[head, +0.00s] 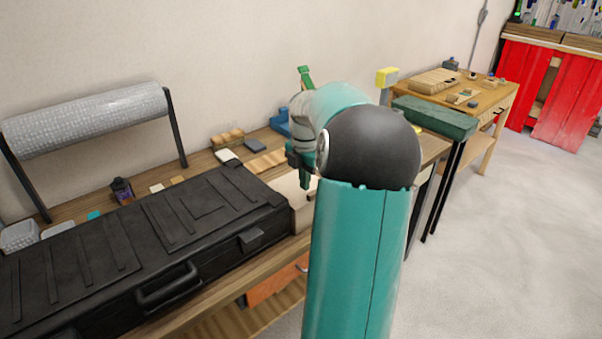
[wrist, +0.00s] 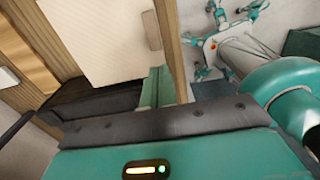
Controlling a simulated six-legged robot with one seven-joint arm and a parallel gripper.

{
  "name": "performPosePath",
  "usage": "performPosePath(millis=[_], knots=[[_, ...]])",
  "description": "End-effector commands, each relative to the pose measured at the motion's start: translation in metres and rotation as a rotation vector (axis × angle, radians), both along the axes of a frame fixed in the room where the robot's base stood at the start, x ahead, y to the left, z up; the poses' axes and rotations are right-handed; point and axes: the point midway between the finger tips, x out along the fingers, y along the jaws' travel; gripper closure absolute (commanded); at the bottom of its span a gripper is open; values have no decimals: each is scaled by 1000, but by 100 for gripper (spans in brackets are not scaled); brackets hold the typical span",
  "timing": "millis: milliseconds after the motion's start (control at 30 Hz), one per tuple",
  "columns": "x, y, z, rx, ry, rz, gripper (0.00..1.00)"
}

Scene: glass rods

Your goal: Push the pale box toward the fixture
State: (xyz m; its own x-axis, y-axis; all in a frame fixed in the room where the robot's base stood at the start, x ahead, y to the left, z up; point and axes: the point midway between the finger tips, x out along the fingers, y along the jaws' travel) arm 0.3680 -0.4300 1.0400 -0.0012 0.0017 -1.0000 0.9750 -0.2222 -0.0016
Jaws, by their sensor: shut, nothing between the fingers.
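The pale box (head: 292,188) sits on the wooden bench beside the black case, partly hidden by my arm in the head view. In the wrist view the pale box (wrist: 95,35) fills the upper left, with a brown oblong on its right side. My gripper (head: 304,181) points down at the box's far side in the head view. In the wrist view its green fingers (wrist: 157,75) are together and empty, close to the box's lower right corner; I cannot tell whether they touch it. I cannot tell which object is the fixture.
A large black case (head: 150,240) covers the front of the bench. A roll of bubble wrap (head: 85,120) stands behind it. Small items, a dark bottle (head: 121,190) and a blue object (head: 280,122) lie along the wall. Open floor (head: 490,240) is on the right.

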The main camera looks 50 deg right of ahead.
Motion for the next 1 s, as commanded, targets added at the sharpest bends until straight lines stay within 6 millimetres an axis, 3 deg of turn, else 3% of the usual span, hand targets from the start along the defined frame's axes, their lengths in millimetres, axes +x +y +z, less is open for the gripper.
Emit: performPosePath(millis=[100,300,733,867,1000], knots=[[0,0,-23,1,1,1,100],[2,2,-47,-1,-1,2,100],[4,3,-52,-1,-1,2,100],[1,-12,-52,-1,-2,1,100],[-6,-43,-52,-1,-2,-1,100]])
